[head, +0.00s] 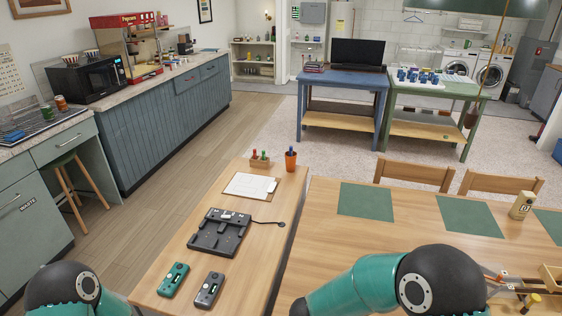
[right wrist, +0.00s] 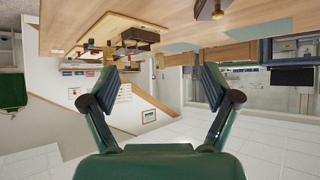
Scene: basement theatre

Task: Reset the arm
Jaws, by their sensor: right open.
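My right arm (head: 400,284) is teal with a black joint and reaches in from the bottom of the head view, over the near edge of the right wooden table (head: 325,240). Its hand is outside that view. In the right wrist view my right gripper (right wrist: 158,88) is open, its two dark fingers wide apart with nothing between them. That view looks upside down, with a wooden tabletop along its top. My left arm (head: 62,288) shows only a black and teal joint at the lower left. My left gripper is out of view.
The left wooden table holds a black dock (head: 219,233), a green handheld device (head: 173,280), a grey one (head: 209,290), a clipboard (head: 247,186) and an orange cup (head: 291,160).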

